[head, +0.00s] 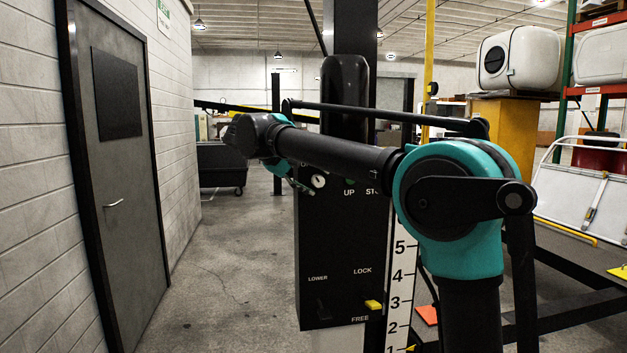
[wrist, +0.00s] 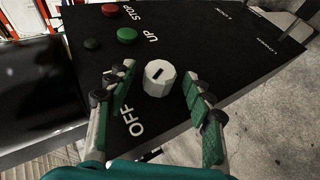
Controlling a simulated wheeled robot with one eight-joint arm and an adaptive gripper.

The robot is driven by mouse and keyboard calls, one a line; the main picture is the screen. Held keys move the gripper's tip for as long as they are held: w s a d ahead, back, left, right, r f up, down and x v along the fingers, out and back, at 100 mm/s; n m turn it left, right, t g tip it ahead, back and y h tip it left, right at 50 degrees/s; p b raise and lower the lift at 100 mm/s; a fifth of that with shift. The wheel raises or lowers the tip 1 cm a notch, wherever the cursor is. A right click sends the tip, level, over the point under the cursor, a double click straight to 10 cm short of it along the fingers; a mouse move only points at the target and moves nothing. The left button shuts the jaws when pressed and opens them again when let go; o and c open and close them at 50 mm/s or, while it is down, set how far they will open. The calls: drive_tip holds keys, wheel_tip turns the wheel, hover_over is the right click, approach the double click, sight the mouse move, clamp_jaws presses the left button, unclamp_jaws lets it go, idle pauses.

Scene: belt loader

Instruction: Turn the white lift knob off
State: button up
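The white lift knob (wrist: 158,78) sits on the black control panel (wrist: 215,50), with a dark slanted slot on its face. The word OFF is printed to its lower left in the wrist view. The knob also shows small in the head view (head: 319,181), beside my arm. My gripper (wrist: 150,88) is open, one finger on each side of the knob in the picture, with visible gaps. The knob lies around or just beyond the fingertips; the exact depth is unclear. My arm hides part of the panel's upper area in the head view.
Lower on the panel are a yellow lever (head: 373,305) and a dark LOWER lever. A grey door (head: 120,190) is at left; the floor between is clear.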

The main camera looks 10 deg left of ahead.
drive_tip(key=v, duration=1.2)
drive_tip(key=d+f+m+g+y, duration=0.1)
drive_tip(key=d+f+g+y, duration=0.1)
drive_tip(key=d+f, duration=1.05)
drive_tip(key=d+f+m+g+y, duration=0.1)
drive_tip(key=d+f+g+y, duration=0.1)
drive_tip(key=d+f, duration=1.05)
drive_tip(key=s+d+f+m+y, duration=0.1)
drive_tip(key=s+d+f, duration=0.4)
drive_tip(key=s+f, duration=0.5)
drive_tip(key=s+d+f+m+y, duration=0.2)
drive_tip(key=s+d+f, duration=0.3)
drive_tip(key=s+f, duration=0.5)
wheel_tip(320, 180, down, 7)
drive_tip(key=shift+r+m+y, duration=0.1)
drive_tip(key=shift+m+y, duration=0.2)
drive_tip(key=shift+y, duration=0.4)
drive_tip(key=shift+s, duration=0.15)
